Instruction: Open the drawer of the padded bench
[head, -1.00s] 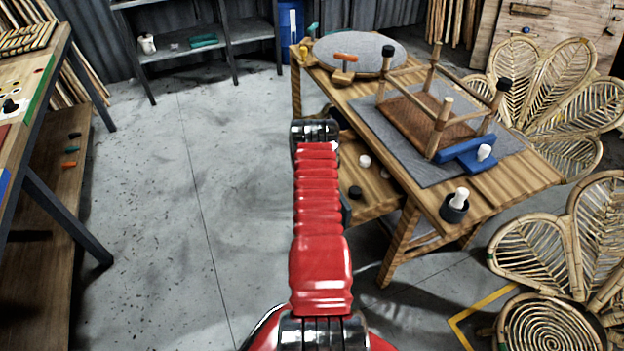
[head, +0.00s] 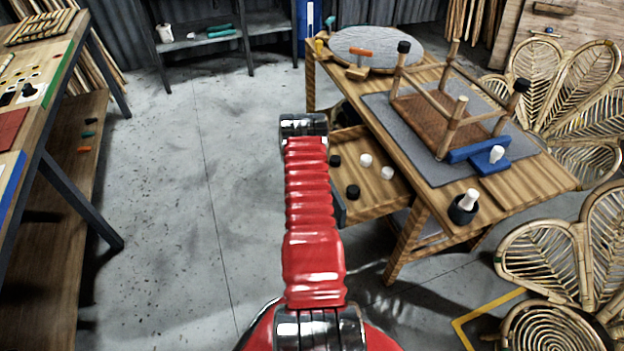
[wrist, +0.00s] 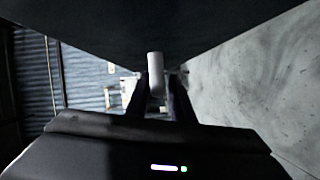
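The padded bench (head: 545,175) is a wooden table with a grey pad (head: 435,168) on top, right of my arm in the head view. Its wooden drawer (head: 375,200) sticks out to the left from under the top, with black and white caps inside. My arm covers the drawer's front edge. In the wrist view, the two dark fingers of my gripper (wrist: 160,95) are on either side of a pale handle (wrist: 155,68) and look closed on it. A dark surface fills the top of that view. My fingers are hidden in the head view.
An upturned stool frame (head: 450,125) lies on the pad beside a blue block (head: 480,155). A black cup (head: 462,210) stands near the bench's corner. Rattan chairs (head: 545,260) stand at right, a workbench (head: 50,110) at left. The floor (head: 180,190) between is clear.

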